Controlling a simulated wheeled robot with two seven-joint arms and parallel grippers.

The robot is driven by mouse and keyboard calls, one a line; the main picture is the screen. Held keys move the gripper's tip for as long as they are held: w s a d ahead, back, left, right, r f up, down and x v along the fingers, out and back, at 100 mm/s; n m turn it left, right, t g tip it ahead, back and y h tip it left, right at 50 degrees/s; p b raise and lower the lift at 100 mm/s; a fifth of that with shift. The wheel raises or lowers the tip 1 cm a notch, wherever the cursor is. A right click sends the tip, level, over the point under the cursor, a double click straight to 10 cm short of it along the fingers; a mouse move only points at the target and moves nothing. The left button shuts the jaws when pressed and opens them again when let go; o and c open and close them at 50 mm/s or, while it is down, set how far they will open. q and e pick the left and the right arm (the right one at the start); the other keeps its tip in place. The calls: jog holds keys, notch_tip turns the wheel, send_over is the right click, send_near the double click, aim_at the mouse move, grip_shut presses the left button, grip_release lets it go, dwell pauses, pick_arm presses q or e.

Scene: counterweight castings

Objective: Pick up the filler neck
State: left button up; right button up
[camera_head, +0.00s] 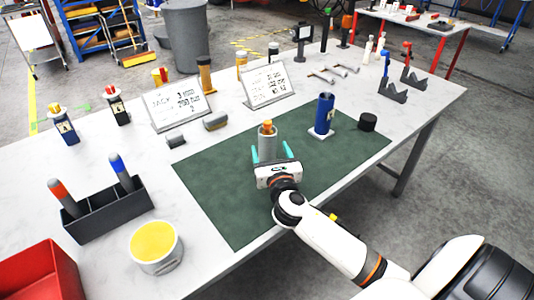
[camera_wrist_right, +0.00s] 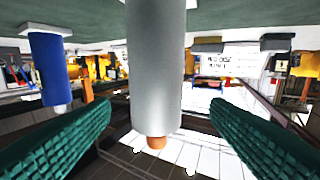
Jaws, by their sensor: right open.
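An upright grey cylinder (camera_head: 267,147) with a narrower orange tip stands on the green mat (camera_head: 225,205); it is likely the filler neck. My right gripper (camera_head: 271,153) is open, its teal fingers on either side of the cylinder. In the right wrist view, which is upside down, the grey cylinder (camera_wrist_right: 156,65) stands between the two fingers (camera_wrist_right: 150,130), with visible gaps on both sides. Its far side is hidden. My left gripper is in neither view.
A blue cylinder (camera_head: 323,114) on a white base and a black puck (camera_head: 367,122) stand right of the grey cylinder. Two sign stands (camera_head: 178,106) (camera_head: 268,86) are behind. A black divided box (camera_head: 110,212) and a yellow-topped tub (camera_head: 155,246) stand left. The mat's left part is clear.

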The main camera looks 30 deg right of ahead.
jog(key=shift+x, duration=1.2)
jog(key=x, duration=0.5)
jog(key=shift+s+d+f, duration=0.1)
jog(key=shift+d+f, duration=0.05)
jog(key=shift+f, duration=0.05)
jog(key=shift+w+d, duration=0.1)
jog(key=shift+w, duration=0.2)
jog(key=shift+s, duration=0.1)
jog(key=shift+c, duration=0.5)
jog(key=c, duration=0.3)
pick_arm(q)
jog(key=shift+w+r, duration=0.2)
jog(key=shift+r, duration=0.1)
pick_arm(e)
grip_shut()
